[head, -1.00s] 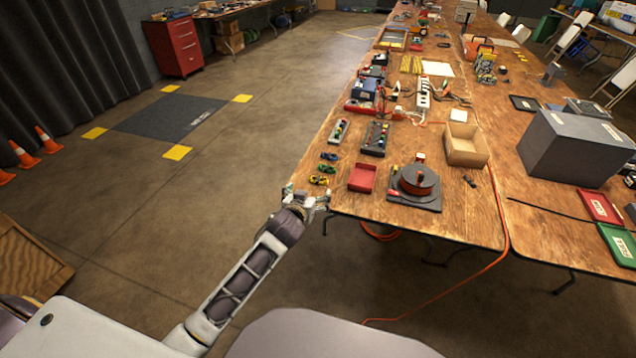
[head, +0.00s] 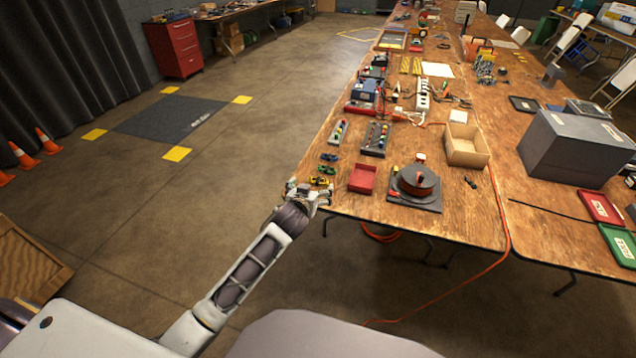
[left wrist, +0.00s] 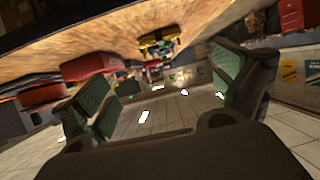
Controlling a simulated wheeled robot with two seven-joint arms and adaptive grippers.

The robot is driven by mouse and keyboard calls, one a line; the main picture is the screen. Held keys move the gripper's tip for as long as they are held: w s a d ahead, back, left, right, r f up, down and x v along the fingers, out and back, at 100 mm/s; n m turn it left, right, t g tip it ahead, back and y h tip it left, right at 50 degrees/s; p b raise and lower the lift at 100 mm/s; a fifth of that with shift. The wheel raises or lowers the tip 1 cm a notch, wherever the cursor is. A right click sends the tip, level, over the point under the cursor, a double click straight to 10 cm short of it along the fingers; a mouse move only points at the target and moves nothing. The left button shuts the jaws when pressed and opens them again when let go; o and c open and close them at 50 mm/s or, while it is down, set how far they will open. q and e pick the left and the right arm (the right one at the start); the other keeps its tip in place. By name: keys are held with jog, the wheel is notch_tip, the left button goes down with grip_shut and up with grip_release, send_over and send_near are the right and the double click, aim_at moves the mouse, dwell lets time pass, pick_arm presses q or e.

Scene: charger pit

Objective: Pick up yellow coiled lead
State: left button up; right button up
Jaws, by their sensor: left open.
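The yellow coiled lead (head: 319,181) lies near the left edge of the wooden table, the closest to me of a short row of coiled leads. In the left wrist view the yellow lead (left wrist: 160,37) shows at the upper middle, beyond the open fingers and apart from them. My left gripper (head: 314,192) is open and empty at the table's near left corner, right beside the yellow lead. Its two fingers (left wrist: 162,92) stand wide apart in the left wrist view. In the head view the gripper partly overlaps the lead's near side. My right gripper is not in view.
A green lead (head: 327,169) and a blue lead (head: 329,157) lie just behind.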

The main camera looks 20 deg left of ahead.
aim_at(315, 183)
pick_arm(q)
jog(key=x, duration=0.3)
jog(key=shift+w, duration=0.1)
jog(key=shift+b+x, duration=0.3)
jog(key=shift+x, duration=0.55)
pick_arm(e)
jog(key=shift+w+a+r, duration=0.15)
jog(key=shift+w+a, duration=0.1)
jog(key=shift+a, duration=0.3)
pick_arm(q)
jog(key=shift+w+f, duration=0.1)
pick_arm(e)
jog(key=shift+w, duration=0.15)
